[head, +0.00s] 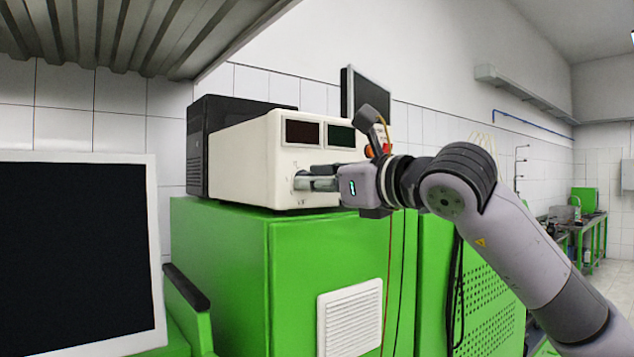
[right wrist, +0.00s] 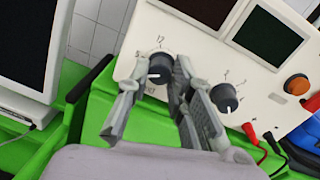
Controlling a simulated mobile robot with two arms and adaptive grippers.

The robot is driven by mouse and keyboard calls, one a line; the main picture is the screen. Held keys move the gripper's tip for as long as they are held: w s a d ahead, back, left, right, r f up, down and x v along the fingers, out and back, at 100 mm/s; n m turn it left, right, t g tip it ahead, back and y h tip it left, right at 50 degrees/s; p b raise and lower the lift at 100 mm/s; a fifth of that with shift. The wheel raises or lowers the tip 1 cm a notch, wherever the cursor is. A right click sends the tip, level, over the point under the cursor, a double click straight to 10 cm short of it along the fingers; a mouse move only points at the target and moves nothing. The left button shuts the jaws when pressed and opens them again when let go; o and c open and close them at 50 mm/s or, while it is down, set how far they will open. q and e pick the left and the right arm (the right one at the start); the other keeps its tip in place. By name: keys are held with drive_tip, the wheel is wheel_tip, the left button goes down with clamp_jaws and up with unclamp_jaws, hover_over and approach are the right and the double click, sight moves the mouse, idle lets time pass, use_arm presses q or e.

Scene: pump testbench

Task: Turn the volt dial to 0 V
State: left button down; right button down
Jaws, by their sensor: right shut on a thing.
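The power supply (head: 245,155) is a cream box with two dark displays on its front. In the right wrist view, a dark round knob with a white pointer line, which I take for the volt dial (right wrist: 159,68), sits at the left of the front panel. A "12" shows above it, and its pointer line faces the lower left of the picture. My right gripper (head: 308,181) is at the panel, its fingers on either side of this knob and shut on it. The gripper covers the knob in the head view. My left gripper is not in view.
A second dark knob (right wrist: 224,97) is close to the right finger. An orange round button (right wrist: 297,85) and red and black plugs (right wrist: 250,132) are further right. The supply stands on a green cabinet (head: 225,255); a dark monitor (head: 75,250) is at the left.

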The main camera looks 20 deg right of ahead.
drive_tip(key=shift+n+b, duration=0.6)
drive_tip(key=shift+n, duration=0.8)
drive_tip(key=c, duration=1.4)
unclamp_jaws()
drive_tip(key=v, duration=1.2)
drive_tip(key=shift+r, duration=0.15)
